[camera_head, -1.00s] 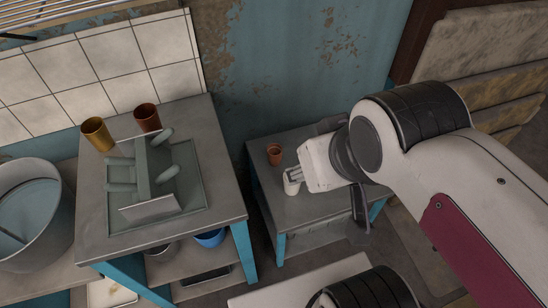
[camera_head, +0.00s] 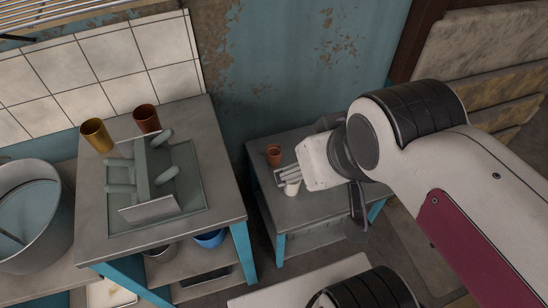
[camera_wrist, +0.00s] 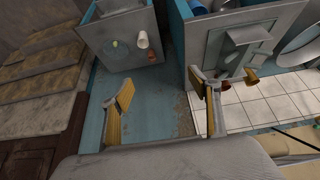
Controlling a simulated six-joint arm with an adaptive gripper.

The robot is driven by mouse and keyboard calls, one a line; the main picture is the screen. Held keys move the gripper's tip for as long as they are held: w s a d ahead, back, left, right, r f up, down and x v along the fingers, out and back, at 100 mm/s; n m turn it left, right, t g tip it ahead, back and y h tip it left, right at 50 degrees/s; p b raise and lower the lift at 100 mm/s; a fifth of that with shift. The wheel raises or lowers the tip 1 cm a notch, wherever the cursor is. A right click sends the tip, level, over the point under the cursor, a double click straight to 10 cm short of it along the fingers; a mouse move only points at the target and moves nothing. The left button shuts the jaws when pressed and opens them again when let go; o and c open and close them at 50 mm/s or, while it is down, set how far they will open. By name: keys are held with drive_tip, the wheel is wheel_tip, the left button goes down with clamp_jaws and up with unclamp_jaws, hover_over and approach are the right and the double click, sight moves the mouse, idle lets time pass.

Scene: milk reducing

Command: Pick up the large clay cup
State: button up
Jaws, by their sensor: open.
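A reddish-brown cup (camera_head: 147,118) stands upright at the back of the left table; it also shows in the wrist view (camera_wrist: 222,77). A smaller terracotta cup (camera_head: 274,154) stands on the small right table, and in the wrist view (camera_wrist: 151,57) it is beside the white cup. I cannot tell for sure which is the large clay cup; the reddish-brown one looks larger. My gripper (camera_head: 288,176) is over the small table, close to the white cup (camera_head: 292,188), right of and in front of the terracotta cup. In the wrist view my gripper (camera_wrist: 168,95) is open and empty, its yellow-padded fingers wide apart.
A gold cup (camera_head: 96,135) stands left of the reddish-brown cup. A grey rack (camera_head: 190,207) with rounded pegs fills the middle of the left table (camera_head: 95,245). A large metal pot (camera_head: 60,215) is at far left. A blue wall is behind; a gap separates the tables.

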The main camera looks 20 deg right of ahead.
drive_tip(key=w+t, duration=0.1)
drive_tip(key=w, duration=1.1)
drive_tip(key=m+t+h, duration=0.2)
drive_tip(key=t, duration=0.4)
hover_over(274, 157)
drive_tip(key=a, duration=0.2)
wheel_tip(274, 157, down, 42)
drive_tip(key=s+d+f+t, duration=0.1)
drive_tip(key=s+f, duration=0.4)
drive_tip(key=f, duration=0.2)
drive_tip(key=shift+s+f+h, duration=0.25)
drive_tip(key=shift+s+h, duration=0.05)
drive_tip(key=shift+s, duration=0.05)
drive_tip(key=shift+w, duration=0.1)
